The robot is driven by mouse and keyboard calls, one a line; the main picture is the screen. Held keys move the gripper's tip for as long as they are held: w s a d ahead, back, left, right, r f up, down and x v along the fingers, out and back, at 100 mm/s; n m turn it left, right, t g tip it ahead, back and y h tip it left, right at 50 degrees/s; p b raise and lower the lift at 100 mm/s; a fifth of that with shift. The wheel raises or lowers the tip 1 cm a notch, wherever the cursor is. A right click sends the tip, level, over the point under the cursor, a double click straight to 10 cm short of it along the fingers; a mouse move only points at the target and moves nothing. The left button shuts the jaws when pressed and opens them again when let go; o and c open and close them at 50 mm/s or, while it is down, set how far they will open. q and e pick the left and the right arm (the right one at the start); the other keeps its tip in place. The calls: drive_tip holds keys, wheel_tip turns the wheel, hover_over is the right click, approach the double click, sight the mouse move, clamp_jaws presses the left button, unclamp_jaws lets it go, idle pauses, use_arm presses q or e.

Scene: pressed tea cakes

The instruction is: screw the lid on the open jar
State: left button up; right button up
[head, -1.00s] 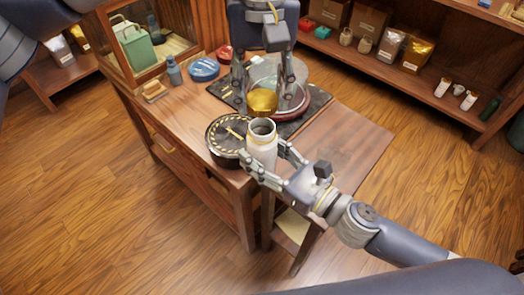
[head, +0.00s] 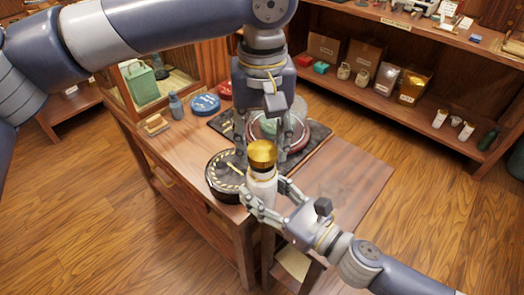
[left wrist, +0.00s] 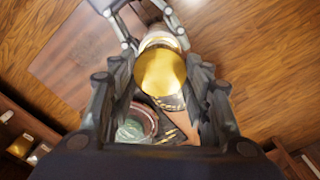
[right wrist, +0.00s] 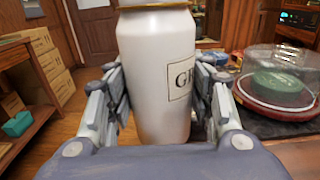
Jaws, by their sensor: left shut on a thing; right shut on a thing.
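The gold lid (head: 262,153) sits over the mouth of the white jar (head: 263,188) in the head view, covering the opening. I cannot tell whether it touches the rim all round. My left gripper (head: 262,148) comes down from above, shut on the lid; the lid's round gold top (left wrist: 160,72) shows between its fingers in the left wrist view. My right gripper (head: 268,205) is shut around the jar body, which stands upright. The right wrist view shows the jar (right wrist: 158,75) between both fingers, with part of a label and a gold edge at its top.
A round black tin (head: 224,178) with a striped rim lies left of the jar. The table's right part (head: 345,175) is clear.

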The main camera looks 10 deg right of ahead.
sight(262, 183)
use_arm(q)
drive_tip(key=shift+f, duration=0.9)
drive_tip(key=shift+f, duration=0.5)
